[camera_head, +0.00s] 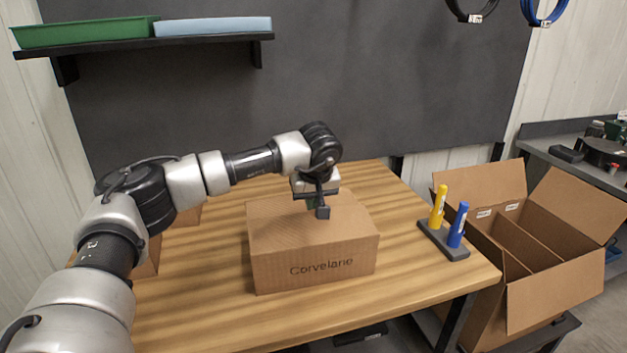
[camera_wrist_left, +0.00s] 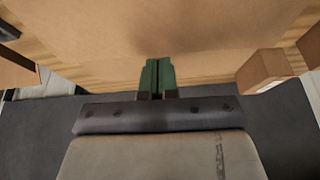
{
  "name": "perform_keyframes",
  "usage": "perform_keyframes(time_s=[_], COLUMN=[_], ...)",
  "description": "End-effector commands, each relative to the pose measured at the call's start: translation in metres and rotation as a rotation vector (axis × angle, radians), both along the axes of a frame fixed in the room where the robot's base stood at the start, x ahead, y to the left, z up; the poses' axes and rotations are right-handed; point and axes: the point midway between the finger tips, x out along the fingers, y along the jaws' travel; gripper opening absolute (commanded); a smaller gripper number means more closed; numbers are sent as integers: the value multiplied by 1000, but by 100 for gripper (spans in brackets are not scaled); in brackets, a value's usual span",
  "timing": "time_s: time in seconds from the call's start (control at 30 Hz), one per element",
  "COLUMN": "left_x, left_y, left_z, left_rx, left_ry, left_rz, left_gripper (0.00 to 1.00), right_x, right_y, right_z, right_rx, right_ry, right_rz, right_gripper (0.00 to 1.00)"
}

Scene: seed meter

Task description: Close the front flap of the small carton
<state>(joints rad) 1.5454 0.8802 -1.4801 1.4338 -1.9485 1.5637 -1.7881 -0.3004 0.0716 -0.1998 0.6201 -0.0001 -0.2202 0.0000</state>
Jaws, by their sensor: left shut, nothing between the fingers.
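The small carton (camera_head: 320,262), brown and marked "Corvelane", stands on the wooden table, its printed front towards me. Its top looks flat and covered; I cannot make out a separate front flap standing up. My left gripper (camera_head: 320,207) hangs over the carton's top, its fingers pointing down at or just above the cardboard. I cannot tell whether they touch. In the left wrist view the green fingers (camera_wrist_left: 157,77) are together with nothing between them, and brown cardboard (camera_wrist_left: 160,30) fills the area beyond them. My right gripper is not in view.
A holder with a yellow marker (camera_head: 437,207) and a blue marker (camera_head: 457,226) stands to the right. A large open carton (camera_head: 555,285) is beyond the table's right edge. Other brown boxes (camera_head: 152,258) sit partly behind my left arm. The table front is clear.

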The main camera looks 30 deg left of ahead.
Motion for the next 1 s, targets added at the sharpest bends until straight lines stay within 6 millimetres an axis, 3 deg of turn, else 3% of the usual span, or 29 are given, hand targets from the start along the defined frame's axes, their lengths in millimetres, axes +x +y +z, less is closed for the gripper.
perform_keyframes(time_s=[0.23,0.63,0.8,1.0], left_x=[3,3,3,2], left_y=[3,3,3,1], left_z=[-22,-25,-32,-41], left_rx=[-1,-5,-84,-147], left_ry=[0,5,81,138], left_rz=[1,1,4,0], left_gripper=[0,0,0,0], right_x=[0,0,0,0], right_y=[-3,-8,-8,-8], right_z=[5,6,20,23], right_rx=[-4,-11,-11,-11], right_ry=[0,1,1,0], right_rz=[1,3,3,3], right_gripper=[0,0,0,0])
